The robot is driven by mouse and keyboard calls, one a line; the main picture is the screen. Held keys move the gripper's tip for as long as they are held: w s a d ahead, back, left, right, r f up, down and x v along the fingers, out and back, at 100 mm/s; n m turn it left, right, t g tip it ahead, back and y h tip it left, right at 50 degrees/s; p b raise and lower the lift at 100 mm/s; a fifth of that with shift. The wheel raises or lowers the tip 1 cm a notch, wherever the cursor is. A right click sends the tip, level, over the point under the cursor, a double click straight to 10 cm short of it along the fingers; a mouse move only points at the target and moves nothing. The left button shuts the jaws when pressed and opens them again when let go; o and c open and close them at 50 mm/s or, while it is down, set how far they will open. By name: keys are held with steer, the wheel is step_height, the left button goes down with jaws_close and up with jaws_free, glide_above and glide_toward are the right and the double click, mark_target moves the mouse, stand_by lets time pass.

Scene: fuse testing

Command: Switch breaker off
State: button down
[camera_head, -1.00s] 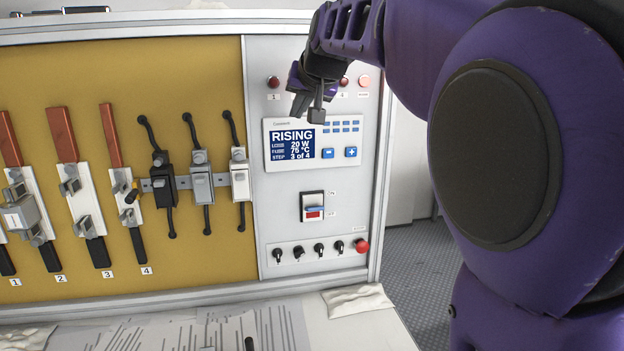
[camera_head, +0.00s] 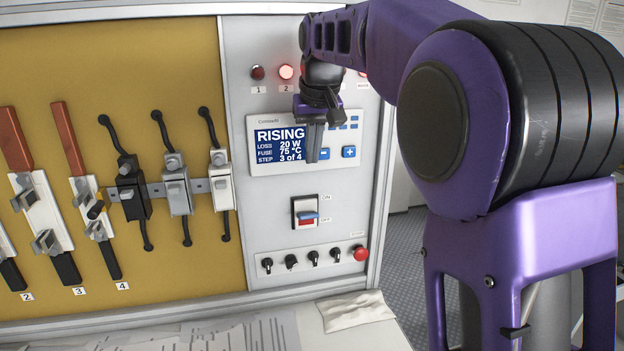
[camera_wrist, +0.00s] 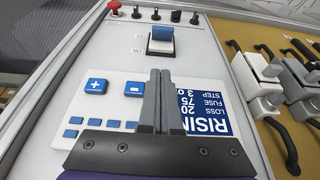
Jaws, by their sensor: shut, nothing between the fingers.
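In the wrist view the breaker (camera_wrist: 161,40) is upside down, beyond my fingertips. My gripper (camera_head: 314,158) is shut and empty, pointing down in front of the display unit, above the breaker and apart from it. In the wrist view my gripper (camera_wrist: 160,74) has its fingers together, covering part of the display.
The display (camera_head: 279,146) reads RISING, 20 W, 75 °C, step 3 of 4. Lamp 2 (camera_head: 286,72) glows. A row of black knobs (camera_head: 291,262) and a red button (camera_head: 361,253) sit below the breaker. Fuse holders (camera_head: 176,190) stand out on the yellow board at left.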

glide_above(310, 213)
steer(key=f, duration=0.8)
steer(key=shift+s+a+f+b, duration=0.1)
steer(key=shift+s+b, duration=0.2)
steer(key=shift+s, duration=0.05)
steer(key=f, duration=0.1)
steer(key=s+f, duration=0.1)
steer(key=f, duration=0.1)
steer(key=shift+f, duration=0.1)
steer(key=shift+s+f+b, duration=0.2)
steer(key=shift+f+b, duration=0.1)
steer(key=shift+f, duration=0.2)
steer(key=shift+d+f+b, duration=0.2)
steer(key=shift+b, duration=0.25)
